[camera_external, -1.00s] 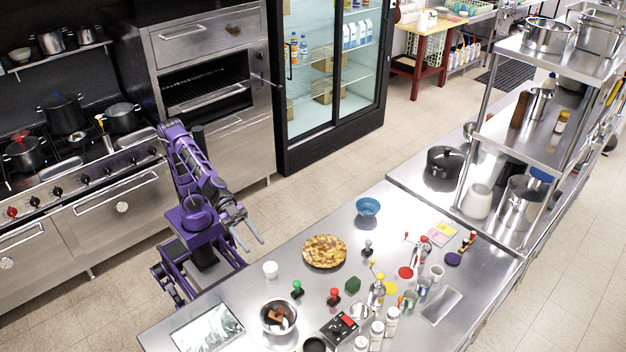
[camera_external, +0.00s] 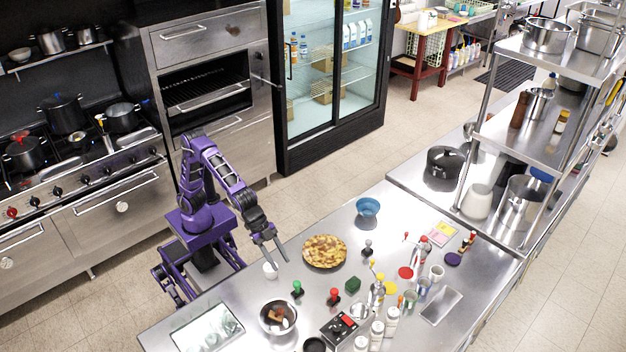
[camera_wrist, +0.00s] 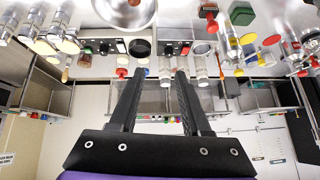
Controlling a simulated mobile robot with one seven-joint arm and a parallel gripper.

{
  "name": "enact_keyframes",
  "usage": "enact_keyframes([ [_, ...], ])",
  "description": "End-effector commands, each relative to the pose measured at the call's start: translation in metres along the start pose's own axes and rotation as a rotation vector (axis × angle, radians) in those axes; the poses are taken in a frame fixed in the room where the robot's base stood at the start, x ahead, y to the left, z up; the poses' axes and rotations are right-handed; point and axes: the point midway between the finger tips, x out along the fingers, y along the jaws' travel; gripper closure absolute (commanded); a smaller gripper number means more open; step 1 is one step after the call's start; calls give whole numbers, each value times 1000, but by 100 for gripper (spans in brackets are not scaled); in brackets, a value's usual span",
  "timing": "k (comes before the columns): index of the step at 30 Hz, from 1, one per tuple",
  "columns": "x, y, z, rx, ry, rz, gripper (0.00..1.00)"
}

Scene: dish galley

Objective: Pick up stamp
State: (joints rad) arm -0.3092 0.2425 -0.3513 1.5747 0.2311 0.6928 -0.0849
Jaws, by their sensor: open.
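Several stamp-like items with knob handles stand on the steel counter (camera_external: 300,262) in the external view. One stamp has a green handle (camera_external: 297,288), one stamp has a red handle (camera_external: 333,296), and one stamp is dark grey (camera_external: 368,247) beyond the pie. I cannot tell which one is meant.
A pie (camera_external: 324,251) lies right of my gripper. A steel bowl (camera_external: 278,319), a black device (camera_external: 339,328), a green block (camera_external: 353,285) and several bottles and jars crowd the front. A blue bowl (camera_external: 367,208) stands at the back. The counter left of the pie is mostly clear.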

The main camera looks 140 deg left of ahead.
Motion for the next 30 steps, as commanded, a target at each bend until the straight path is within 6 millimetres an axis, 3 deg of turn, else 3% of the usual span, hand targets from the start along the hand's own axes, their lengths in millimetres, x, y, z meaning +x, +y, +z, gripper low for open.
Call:
enact_keyframes([
  [1,10,12,8,27,-49,21,52],
  [6,27,34,31,99,-180,73,52],
  [14,39,48,46,143,-248,107,52],
  [30,139,56,72,143,-247,106,52],
])
